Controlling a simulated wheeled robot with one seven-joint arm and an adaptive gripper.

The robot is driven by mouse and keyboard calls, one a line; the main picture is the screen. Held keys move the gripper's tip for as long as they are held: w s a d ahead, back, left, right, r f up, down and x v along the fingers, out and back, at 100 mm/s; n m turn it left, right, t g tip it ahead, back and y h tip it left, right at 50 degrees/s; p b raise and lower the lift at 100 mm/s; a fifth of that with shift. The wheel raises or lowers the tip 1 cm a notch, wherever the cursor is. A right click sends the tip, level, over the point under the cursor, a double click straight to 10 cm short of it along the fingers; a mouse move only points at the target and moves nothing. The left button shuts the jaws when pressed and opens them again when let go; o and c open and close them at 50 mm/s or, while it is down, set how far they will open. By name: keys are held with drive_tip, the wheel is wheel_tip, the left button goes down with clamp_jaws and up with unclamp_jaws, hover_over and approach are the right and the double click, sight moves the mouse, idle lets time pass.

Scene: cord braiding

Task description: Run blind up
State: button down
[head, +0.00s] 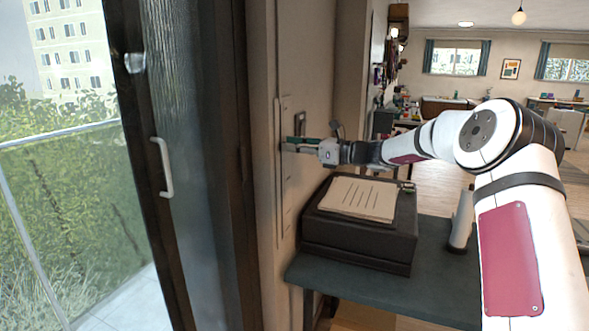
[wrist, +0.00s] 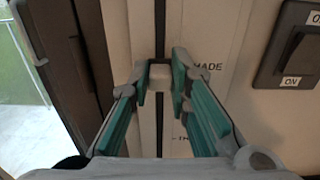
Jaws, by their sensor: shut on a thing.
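A tall, narrow pale track (head: 285,215) with a dark slot runs up the wall beside the glass door. In the wrist view the track plate (wrist: 205,28) carries lettering, of which "HADE" shows beside my finger. A small pale slider knob (wrist: 160,76) sits in the slot. My gripper (head: 290,145) reaches in from the right, and its green-padded fingers (wrist: 162,78) are closed on both sides of the knob. In the head view the fingers hide the knob, in the upper part of the track. I cannot make out the blind itself.
A black switch (wrist: 292,45) marked ON is on the wall right of the track. Below my gripper, a dark box (head: 360,235) with a paper sheet (head: 358,198) on top stands on a dark table (head: 350,290). A glass door (head: 180,80) with a white handle (head: 163,167) is at left.

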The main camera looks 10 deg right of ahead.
sight(280, 106)
wheel_tip(280, 106, up, 11)
drive_tip(key=shift+f+p, duration=0.1)
drive_tip(key=shift+p, duration=0.5)
drive_tip(key=c, duration=1.5)
unclamp_jaws()
drive_tip(key=shift+s+d+f, duration=0.1)
drive_tip(key=shift+d, duration=0.05)
drive_tip(key=v, duration=1.1)
drive_tip(key=shift+s+d, duration=0.2)
drive_tip(key=shift+d, duration=0.1)
